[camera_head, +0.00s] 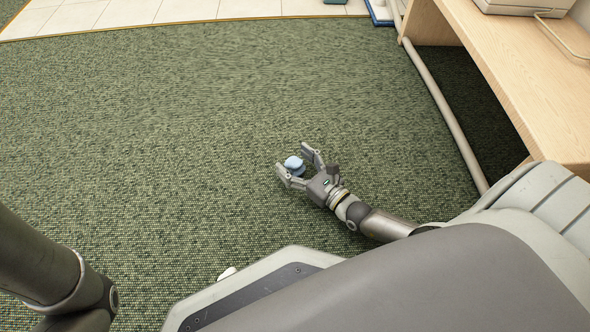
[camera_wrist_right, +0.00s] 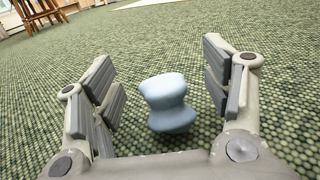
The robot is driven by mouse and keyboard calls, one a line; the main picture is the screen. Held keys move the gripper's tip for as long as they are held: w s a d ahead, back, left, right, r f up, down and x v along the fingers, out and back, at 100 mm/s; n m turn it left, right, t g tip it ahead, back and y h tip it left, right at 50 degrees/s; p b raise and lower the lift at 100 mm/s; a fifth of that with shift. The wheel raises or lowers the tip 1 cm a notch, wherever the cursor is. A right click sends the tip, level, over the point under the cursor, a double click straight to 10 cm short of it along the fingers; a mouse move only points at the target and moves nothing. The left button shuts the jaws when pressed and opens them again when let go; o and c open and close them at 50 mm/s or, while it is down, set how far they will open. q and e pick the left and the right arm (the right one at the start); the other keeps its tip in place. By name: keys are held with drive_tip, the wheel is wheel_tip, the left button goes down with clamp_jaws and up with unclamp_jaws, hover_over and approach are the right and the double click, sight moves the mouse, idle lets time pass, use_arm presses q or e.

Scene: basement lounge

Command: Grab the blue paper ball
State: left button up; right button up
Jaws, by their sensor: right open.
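The light blue paper ball (camera_head: 294,164) lies on the green carpet in the head view, close to the tips of my right gripper (camera_head: 295,162). In the right wrist view the blue ball (camera_wrist_right: 167,102) looks lumpy, with a pinched middle. It sits between the two open fingers of my right gripper (camera_wrist_right: 160,95), with a visible gap to each finger. In the head view my left arm shows at the lower left, but its gripper is out of the picture.
The green carpet (camera_head: 200,110) around the ball is clear. A wooden desk (camera_head: 520,65) with a metal leg bar (camera_head: 445,115) stands at the right. Pale floor tiles (camera_head: 150,12) run along the far edge. Wooden furniture legs (camera_wrist_right: 38,12) show far off in the wrist view.

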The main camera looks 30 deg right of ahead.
drive_tip(key=shift+c, duration=0.4)
drive_tip(key=c, duration=0.7)
drive_tip(key=shift+c, duration=0.2)
drive_tip(key=shift+w+r, duration=0.1)
drive_tip(key=shift+r, duration=0.1)
